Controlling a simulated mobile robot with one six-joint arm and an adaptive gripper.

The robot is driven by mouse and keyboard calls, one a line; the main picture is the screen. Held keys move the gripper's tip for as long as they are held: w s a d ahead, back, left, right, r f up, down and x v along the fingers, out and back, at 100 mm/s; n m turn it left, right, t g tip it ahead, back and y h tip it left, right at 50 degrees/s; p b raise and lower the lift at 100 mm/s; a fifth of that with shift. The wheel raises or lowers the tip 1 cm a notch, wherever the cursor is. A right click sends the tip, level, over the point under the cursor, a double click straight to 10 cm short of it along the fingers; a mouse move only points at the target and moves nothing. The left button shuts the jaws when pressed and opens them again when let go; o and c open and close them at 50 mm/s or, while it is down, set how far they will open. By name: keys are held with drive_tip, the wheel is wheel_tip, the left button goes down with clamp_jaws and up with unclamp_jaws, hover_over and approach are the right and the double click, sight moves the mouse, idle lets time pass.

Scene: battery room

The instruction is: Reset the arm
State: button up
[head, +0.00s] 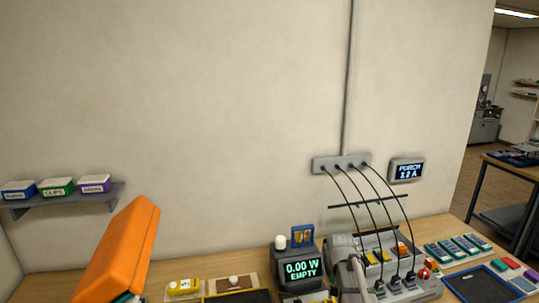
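A large orange arm link of mine rises from the bottom edge at the lower left in the head view. My gripper does not show in this view, so its opening and anything in it are hidden. The wooden bench (45,288) runs along the bottom of the view, and the orange link covers part of it.
A display (301,270) reads "0.00 W EMPTY". Several black cables hang from a wall socket strip (341,163) to a grey charger. A dark tray (480,287) lies at right. A shelf (70,200) holds three small boxes at left. The wall above is clear.

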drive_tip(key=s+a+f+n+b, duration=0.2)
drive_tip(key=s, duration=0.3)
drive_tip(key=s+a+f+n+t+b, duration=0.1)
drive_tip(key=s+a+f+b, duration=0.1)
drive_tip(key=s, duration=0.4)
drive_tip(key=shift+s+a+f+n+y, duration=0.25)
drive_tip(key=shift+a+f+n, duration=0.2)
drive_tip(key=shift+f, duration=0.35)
